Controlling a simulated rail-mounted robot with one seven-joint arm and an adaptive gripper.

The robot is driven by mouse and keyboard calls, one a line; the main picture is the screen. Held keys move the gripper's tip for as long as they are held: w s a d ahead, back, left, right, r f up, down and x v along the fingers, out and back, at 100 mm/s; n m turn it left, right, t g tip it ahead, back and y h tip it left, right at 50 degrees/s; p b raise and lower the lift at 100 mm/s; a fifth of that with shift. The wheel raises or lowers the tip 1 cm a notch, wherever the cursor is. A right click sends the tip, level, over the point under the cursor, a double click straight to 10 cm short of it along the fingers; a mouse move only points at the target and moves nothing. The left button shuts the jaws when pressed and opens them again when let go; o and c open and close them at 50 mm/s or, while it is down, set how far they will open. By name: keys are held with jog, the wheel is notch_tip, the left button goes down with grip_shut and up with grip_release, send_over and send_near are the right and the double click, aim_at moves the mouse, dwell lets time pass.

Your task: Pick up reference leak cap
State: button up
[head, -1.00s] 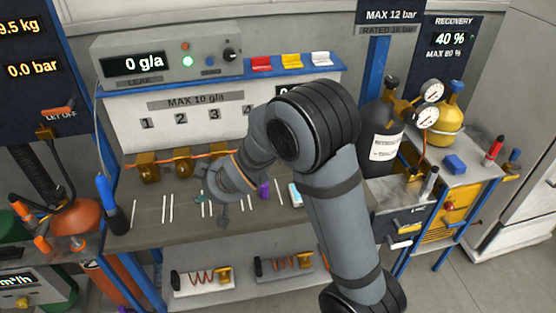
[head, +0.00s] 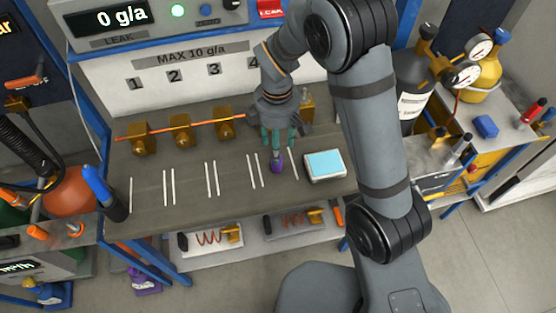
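A small purple piece (head: 277,161), which looks like the reference leak cap, is upright at the bench, between the painted white lines toward the right. My gripper (head: 278,143) points down with its teal fingertips directly above or around the top of this piece. The fingertips hide its upper part. I cannot tell whether the fingers touch it or are closed on it.
A white device with a light blue screen (head: 325,165) lies just right of the gripper. Brass valves on an orange pipe (head: 183,131) line the back of the bench. A blue-handled tool (head: 104,190) stands at the left edge. The bench between is clear.

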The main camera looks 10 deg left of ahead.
notch_tip(320, 180, down, 4)
jog(key=shift+w+f, duration=0.1)
jog(key=shift+f, duration=0.1)
jog(key=shift+w+a+f+p, duration=0.15)
jog(key=shift+f+p, duration=0.25)
jog(key=shift+f, duration=0.5)
jog(key=shift+w+f+p, duration=0.15)
jog(key=shift+f+p, duration=0.25)
jog(key=shift+f, duration=0.5)
jog(key=shift+w+a+f+p, duration=0.15)
jog(key=shift+f+p, duration=0.25)
jog(key=shift+f, duration=0.5)
jog(key=shift+d, duration=0.1)
jog(key=shift+c, duration=0.5)
jog(key=c, duration=1)
